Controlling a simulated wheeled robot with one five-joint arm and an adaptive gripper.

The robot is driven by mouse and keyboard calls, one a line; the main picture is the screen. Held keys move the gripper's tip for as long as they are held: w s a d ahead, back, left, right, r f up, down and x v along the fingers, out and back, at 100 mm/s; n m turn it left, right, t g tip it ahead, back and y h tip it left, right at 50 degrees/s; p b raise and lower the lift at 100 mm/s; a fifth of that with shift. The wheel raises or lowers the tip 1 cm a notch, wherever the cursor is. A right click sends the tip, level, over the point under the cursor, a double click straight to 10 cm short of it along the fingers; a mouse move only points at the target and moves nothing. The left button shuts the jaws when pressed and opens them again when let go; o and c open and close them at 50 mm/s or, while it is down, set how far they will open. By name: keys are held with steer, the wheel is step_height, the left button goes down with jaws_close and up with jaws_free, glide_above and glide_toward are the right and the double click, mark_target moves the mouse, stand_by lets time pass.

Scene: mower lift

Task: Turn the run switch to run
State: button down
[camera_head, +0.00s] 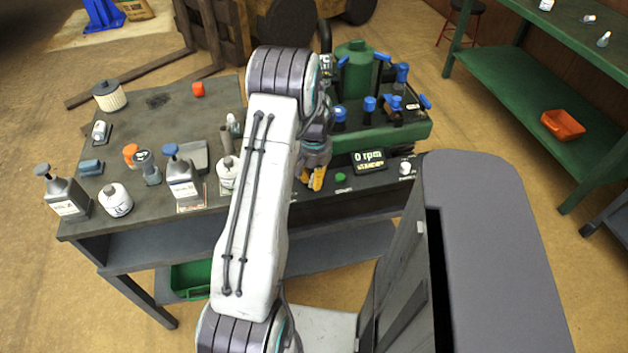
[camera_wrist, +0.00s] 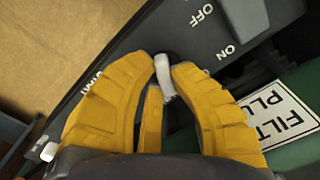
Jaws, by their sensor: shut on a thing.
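In the wrist view a short white switch lever (camera_wrist: 164,76) stands on the dark control panel (camera_wrist: 180,30). Another label by the left finger is partly covered. In the head view my gripper (camera_head: 316,180) is at the left part of the panel (camera_head: 350,184), and my arm and fingers hide the lever. The display (camera_head: 369,161) reads "0 rpm" with a small line that looks like "STANDBY". I cannot tell the lever's exact setting.
A green button (camera_head: 340,177) and a white knob (camera_head: 405,168) are right of my gripper. The green machine (camera_head: 385,135) with blue-capped parts stands behind the panel. Bottles, including a grey one (camera_head: 62,192), stand on the bench left of my arm. A "FILTER PLUG" label (camera_wrist: 280,115) is beside my fingers.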

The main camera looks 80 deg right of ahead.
steer(key=shift+f+m, duration=0.1)
steer(key=shift+m, duration=0.3)
steer(key=c, duration=1.1)
jaws_free()
step_height(320, 180, up, 12)
stand_by(0.7)
